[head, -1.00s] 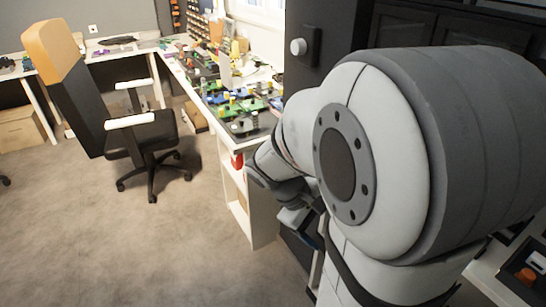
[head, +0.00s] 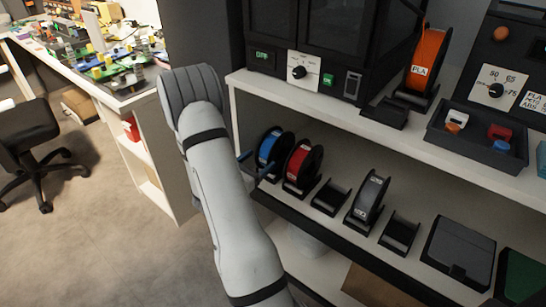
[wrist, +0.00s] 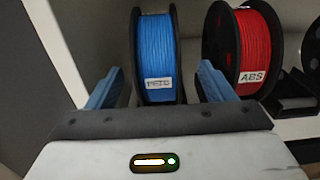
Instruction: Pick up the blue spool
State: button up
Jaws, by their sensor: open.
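The blue spool (head: 267,148) stands upright on the middle shelf, at the left end of a row of spools and holders. In the wrist view the blue spool (wrist: 155,50) has black flanges and a white label, and its lower part is hidden behind my gripper. My gripper (wrist: 160,72) is open and empty, with one blue finger to each side of the spool in the picture. In the head view my gripper (head: 254,166) is at the front of the spool. I cannot tell how far the fingertips reach along its sides.
A red spool (head: 301,163) labelled ABS stands close to the right of the blue one. Empty black holders (head: 330,197) and a grey spool (head: 370,196) follow along the shelf (head: 345,238). An upper shelf (head: 330,112) with a printer and an orange spool (head: 427,62) is above.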

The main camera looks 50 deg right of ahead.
aim_at(272, 139)
jog(key=d, duration=0.2)
jog(key=d+b, duration=0.1)
jog(key=d, duration=0.3)
jog(key=shift+w+d+r+b, duration=0.2)
jog(key=shift+w+d+b, duration=0.1)
jog(key=shift+w, duration=0.1)
jog(key=shift+a, duration=0.1)
jog(key=c, duration=1.3)
jog(key=shift+c, duration=0.5)
jog(key=shift+r, duration=0.15)
jog(key=shift+r+p, duration=0.35)
jog(key=shift+r, duration=0.25)
jog(key=shift+a+r+p, duration=0.25)
jog(key=shift+r+p, duration=0.05)
jog(key=shift+r, duration=0.3)
jog(key=shift+a+r+p, duration=0.2)
jog(key=shift+r+p, duration=0.1)
jog(key=shift+r, duration=0.25)
jog(key=s+a+p, duration=0.1)
jog(key=a+p, duration=0.1)
jog(key=a, duration=1.5)
jog(key=shift+s+p, duration=0.2)
jog(key=shift+p, duration=0.2)
